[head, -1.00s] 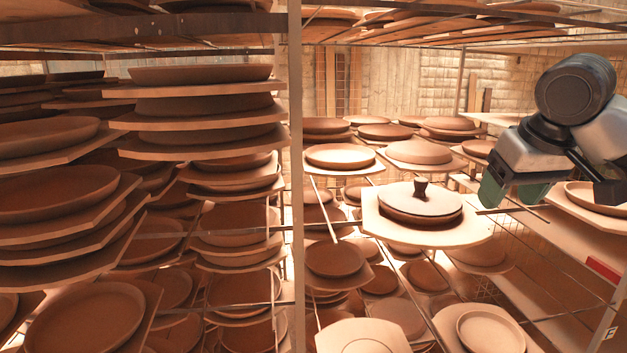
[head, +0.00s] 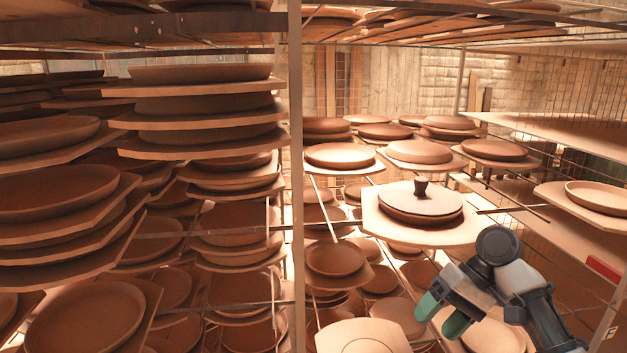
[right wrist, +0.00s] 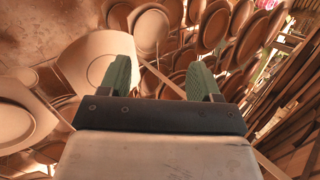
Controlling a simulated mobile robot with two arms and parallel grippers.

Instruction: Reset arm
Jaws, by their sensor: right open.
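My right gripper (head: 441,316) is at the lower right of the head view, in front of the racks and below the board with the lidded dish. Its two green fingers are apart, and nothing is between them. In the right wrist view the open fingers (right wrist: 160,78) point at the shelves of clay plates. My left gripper is not in view.
A lidded clay dish with a dark knob (head: 420,200) stands on a pale board (head: 385,228) above my right gripper. Stacked plates on boards (head: 200,140) fill the left rack. A metal post (head: 296,180) stands mid-view. A shelf (head: 560,135) runs along the right.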

